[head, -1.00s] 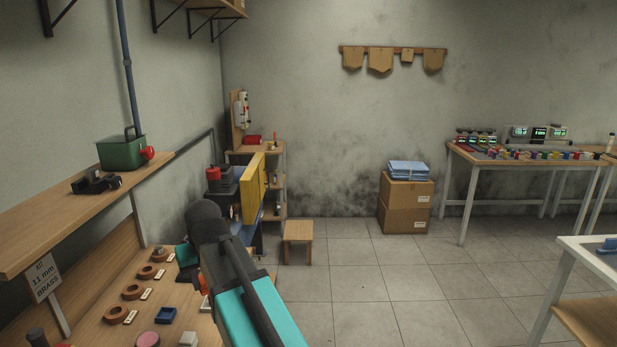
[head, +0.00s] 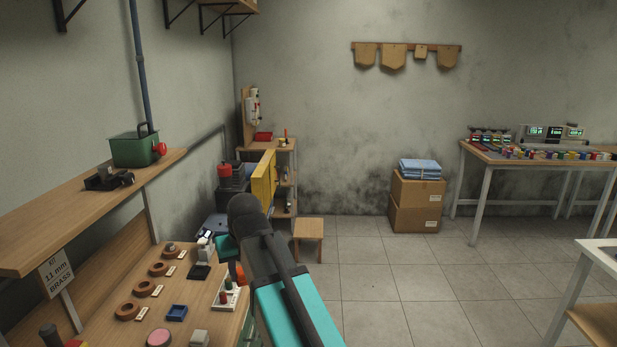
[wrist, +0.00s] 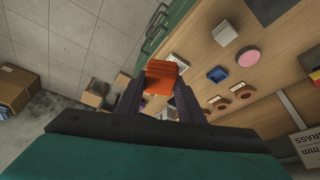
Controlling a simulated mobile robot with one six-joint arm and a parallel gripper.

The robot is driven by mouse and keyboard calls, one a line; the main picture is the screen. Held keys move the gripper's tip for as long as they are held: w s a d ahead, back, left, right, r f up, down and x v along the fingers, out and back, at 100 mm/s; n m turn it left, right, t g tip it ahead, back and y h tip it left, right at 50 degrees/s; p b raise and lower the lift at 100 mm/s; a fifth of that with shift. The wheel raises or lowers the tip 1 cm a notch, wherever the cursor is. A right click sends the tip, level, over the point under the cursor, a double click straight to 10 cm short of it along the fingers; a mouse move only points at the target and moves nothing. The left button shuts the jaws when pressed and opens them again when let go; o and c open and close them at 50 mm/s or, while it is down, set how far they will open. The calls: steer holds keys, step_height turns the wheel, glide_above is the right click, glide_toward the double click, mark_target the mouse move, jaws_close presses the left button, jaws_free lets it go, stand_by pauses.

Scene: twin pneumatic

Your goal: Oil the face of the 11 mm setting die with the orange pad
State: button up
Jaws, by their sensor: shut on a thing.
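The orange pad (wrist: 162,77) is between the fingers of my gripper (wrist: 158,90) in the wrist view, held above the bench edge. In the head view, an orange patch (head: 240,272) shows beside my arm's far end, which hides most of the gripper. I cannot tell which item is the 11 mm setting die. Several brown rings (head: 128,311) with small white labels stand in a row on the workbench (head: 100,332). A hanging sign (head: 58,273) reads "11 mm BRASS".
A blue tray (head: 176,313), a pink disc (head: 159,338) and a black pad (head: 198,272) are on the bench. A stool (head: 308,228) stands beyond.

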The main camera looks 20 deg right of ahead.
stand_by(0.3)
steer(key=s+d+f, duration=0.1)
steer(key=s+f, duration=0.4)
steer(key=f, duration=0.1)
steer(key=shift+f, duration=0.35)
steer(key=shift+d, duration=0.1)
